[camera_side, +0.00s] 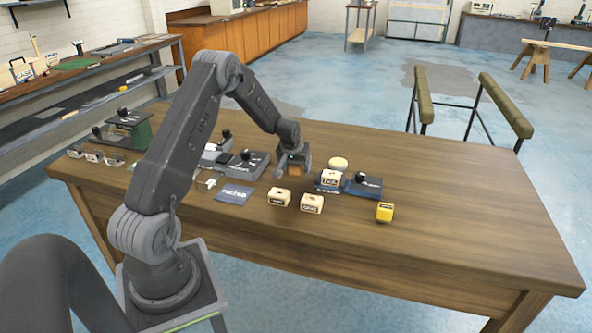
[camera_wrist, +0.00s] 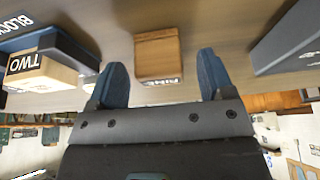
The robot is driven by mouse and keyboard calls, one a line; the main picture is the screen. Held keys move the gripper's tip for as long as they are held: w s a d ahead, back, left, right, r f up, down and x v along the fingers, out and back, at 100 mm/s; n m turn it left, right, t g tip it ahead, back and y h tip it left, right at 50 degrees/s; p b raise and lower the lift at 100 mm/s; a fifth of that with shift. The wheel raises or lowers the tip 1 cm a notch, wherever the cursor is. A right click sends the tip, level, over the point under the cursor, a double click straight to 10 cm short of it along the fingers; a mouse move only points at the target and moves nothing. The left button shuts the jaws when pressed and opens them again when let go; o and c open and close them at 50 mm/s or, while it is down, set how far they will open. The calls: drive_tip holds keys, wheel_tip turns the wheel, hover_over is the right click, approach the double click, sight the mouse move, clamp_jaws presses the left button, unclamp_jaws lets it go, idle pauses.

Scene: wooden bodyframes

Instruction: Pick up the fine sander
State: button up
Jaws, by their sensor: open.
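The fine sander is a small brown wooden block (camera_wrist: 157,52) with a dark label along its near edge, which appears to read "FINE". In the wrist view it lies on the table, between and just beyond the fingertips of my gripper (camera_wrist: 160,72). My gripper's two blue-grey fingers are spread, with a gap on each side of the block. In the side view my gripper (camera_side: 293,167) points down low over the table. A small brown part of the block (camera_side: 296,171) shows at its fingers, which mostly hide it.
A pale block marked "TWO" (camera_wrist: 40,75) is left in the wrist view. Cream blocks (camera_side: 279,197) (camera_side: 311,204) and a yellow block (camera_side: 385,212) stand nearer the side camera. A dark-blue holder (camera_side: 364,187) is right, a grey box (camera_side: 247,165) left. The table's right end is clear.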

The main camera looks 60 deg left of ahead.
drive_tip(key=shift+w+a+f, duration=0.2)
drive_tip(key=shift+f, duration=0.4)
drive_tip(key=shift+c, duration=0.4)
drive_tip(key=c, duration=0.9)
